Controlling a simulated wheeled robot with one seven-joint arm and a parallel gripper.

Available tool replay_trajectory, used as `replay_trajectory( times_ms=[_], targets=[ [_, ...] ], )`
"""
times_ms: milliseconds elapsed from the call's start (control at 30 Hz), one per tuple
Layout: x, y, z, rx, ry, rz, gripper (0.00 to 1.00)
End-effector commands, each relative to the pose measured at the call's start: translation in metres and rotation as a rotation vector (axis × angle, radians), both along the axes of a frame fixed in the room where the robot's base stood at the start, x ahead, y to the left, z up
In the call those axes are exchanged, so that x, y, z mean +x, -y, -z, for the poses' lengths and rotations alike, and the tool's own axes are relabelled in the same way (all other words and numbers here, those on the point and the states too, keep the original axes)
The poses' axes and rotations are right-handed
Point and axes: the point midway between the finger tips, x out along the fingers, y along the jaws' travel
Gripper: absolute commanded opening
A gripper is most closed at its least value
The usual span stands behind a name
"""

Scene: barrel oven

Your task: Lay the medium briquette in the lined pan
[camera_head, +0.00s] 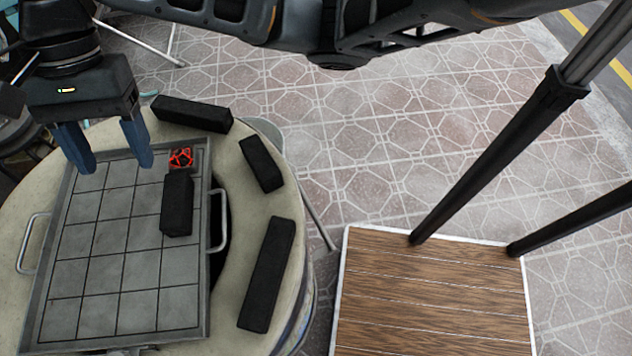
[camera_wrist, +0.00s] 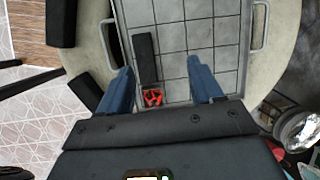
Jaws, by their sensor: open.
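The lined pan (camera_head: 204,290), a grey tray with a floor of square tiles, lies on a round pale table. A black briquette (camera_head: 177,212) lies in it along the right side, also in the wrist view (camera_wrist: 143,48). Three more black briquettes lie on the table outside the pan: a long one at the far side (camera_head: 192,113), a short one at the right (camera_head: 262,163) and a long one at the near right (camera_head: 266,275). I cannot tell for sure which is the medium one. My gripper (camera_head: 112,162) is open and empty above the pan's far end.
A small glowing red-and-black block (camera_head: 181,158) sits in the pan's far right corner, touching or close to the briquette there. The pan has side handles (camera_head: 219,221). A wooden slatted platform (camera_head: 432,290) with dark posts stands to the right. Paved floor lies between.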

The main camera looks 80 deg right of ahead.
Motion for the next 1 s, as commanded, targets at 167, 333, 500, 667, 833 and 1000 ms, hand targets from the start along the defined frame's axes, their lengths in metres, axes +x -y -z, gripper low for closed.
replay_trajectory(
  times_ms=[167,333,500,667,833,1000],
  targets=[
    [0.025,-0.085,-0.014,0.277,0.246,-0.083,0.66],
    [0.045,-0.145,-0.037,0.498,0.522,-0.093,0.66],
    [0.053,-0.176,-0.051,0.618,0.779,-0.032,0.66],
    [0.051,-0.183,-0.047,0.619,0.988,0.063,0.66],
    [0.033,-0.173,-0.022,0.498,1.156,0.160,0.66],
    [-0.006,-0.151,0.016,0.269,1.262,0.199,0.66]
  ],
)
